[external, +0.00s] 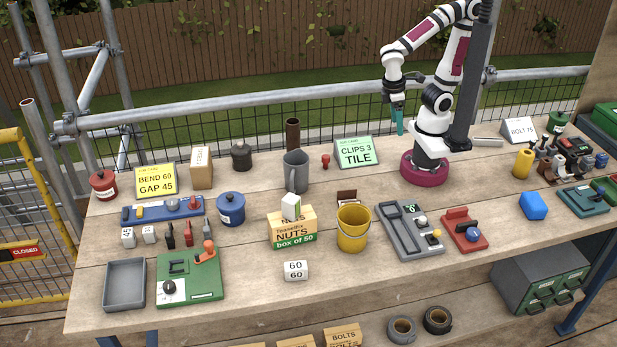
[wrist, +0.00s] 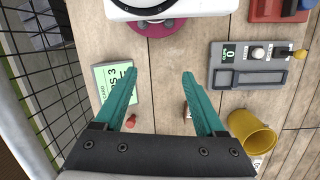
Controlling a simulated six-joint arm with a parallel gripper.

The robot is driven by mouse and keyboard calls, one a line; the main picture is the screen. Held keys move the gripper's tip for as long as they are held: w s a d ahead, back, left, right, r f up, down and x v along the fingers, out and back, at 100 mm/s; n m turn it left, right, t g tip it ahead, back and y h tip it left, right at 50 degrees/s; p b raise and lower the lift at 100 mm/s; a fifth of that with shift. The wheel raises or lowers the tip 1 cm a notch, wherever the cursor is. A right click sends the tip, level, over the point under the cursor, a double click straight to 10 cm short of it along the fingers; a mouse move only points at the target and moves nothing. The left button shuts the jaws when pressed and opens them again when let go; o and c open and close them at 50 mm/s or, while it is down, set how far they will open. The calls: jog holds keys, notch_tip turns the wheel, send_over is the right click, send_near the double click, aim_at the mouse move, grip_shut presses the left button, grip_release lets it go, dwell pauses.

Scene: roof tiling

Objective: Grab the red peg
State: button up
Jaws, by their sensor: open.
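The red peg (external: 325,160) is small and stands on the bench between the grey mug (external: 296,172) and the green "CLIPS 3 TILE" sign (external: 357,152). In the wrist view, a small red thing (wrist: 130,121), apparently the same peg, shows just inside the left finger, low in the picture. My gripper (external: 398,128) has teal fingers and hangs above the bench, to the right of the peg and the sign. In the wrist view, my gripper (wrist: 158,72) is open, with bare bench between its fingertips. It is apart from the peg.
The wire mesh and rail (external: 270,97) run along the bench's back edge. A brown tube (external: 293,133) stands behind the mug. A yellow bucket (external: 353,230), a nuts box (external: 292,228) and a grey device (external: 410,231) stand farther forward. Some bare bench lies around the peg.

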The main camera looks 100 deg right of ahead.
jog(key=w+d+f+n+g+h, duration=0.1)
jog(key=w+f+n+h, duration=0.3)
jog(key=w+n+h, duration=0.45)
jog(key=n+t+h, duration=0.4)
jog(key=n+t, duration=0.3)
jog(key=n, duration=0.7)
send_near(328, 160)
jog(key=x, duration=0.9)
jog(key=shift+d, duration=0.1)
grip_shut()
